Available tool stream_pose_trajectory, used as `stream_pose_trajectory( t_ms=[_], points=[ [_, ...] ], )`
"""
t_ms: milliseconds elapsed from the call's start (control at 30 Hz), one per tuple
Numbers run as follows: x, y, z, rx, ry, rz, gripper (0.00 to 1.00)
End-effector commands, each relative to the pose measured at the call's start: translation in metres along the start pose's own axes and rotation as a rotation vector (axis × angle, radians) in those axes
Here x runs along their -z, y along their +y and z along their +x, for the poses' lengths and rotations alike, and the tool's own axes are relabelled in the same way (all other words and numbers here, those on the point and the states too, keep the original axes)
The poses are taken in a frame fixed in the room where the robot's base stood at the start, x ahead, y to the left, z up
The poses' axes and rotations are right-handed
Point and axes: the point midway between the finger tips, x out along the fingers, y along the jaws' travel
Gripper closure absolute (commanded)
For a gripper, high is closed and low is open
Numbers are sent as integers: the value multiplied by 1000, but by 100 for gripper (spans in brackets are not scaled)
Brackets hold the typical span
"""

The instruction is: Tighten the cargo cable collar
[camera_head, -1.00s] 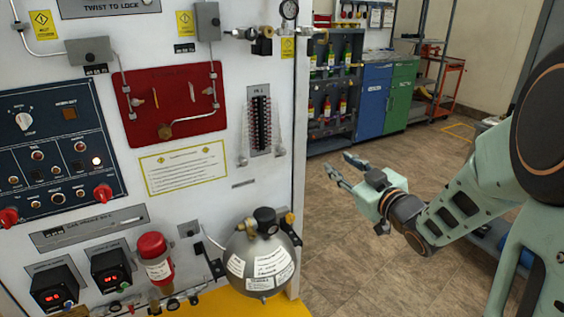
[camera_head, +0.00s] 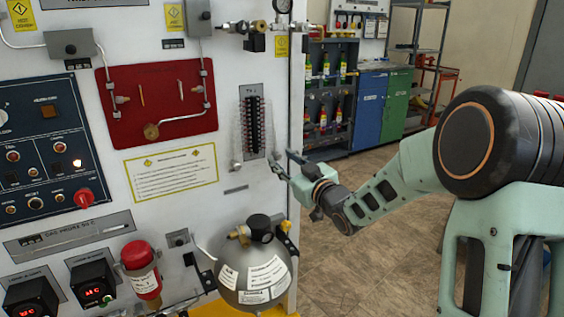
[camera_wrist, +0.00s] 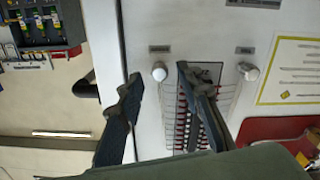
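My gripper (camera_head: 284,166) is at the right edge of the white panel (camera_head: 237,204), just right of a terminal strip (camera_head: 253,124) with many thin wires. One finger overlaps the strip, which also shows there (camera_wrist: 183,125). A silver round fitting (camera_wrist: 159,72) shows between the fingers, farther off on the panel; a second fitting (camera_wrist: 248,72) stands right of them. Left of my gripper in the head view is a fitting (camera_head: 237,167). I cannot tell which part is the cargo cable collar.
A grey sphere tank (camera_head: 252,278) and a red cylinder (camera_head: 141,268) jut out below. A red plate (camera_head: 157,106) with pipes is left of the strip. Shelves of bottles (camera_head: 325,95) stand behind, beyond the panel's edge.

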Motion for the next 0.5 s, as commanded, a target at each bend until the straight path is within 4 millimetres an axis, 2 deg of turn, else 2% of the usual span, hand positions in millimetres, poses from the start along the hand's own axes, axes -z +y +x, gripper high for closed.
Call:
stream_pose_trajectory(
  t_ms=[133,400,500],
  points=[
    [0,0,9,0,1,0,67],
    [0,0,10,0,0,0,67],
    [0,0,10,0,0,0,76]
  ],
)
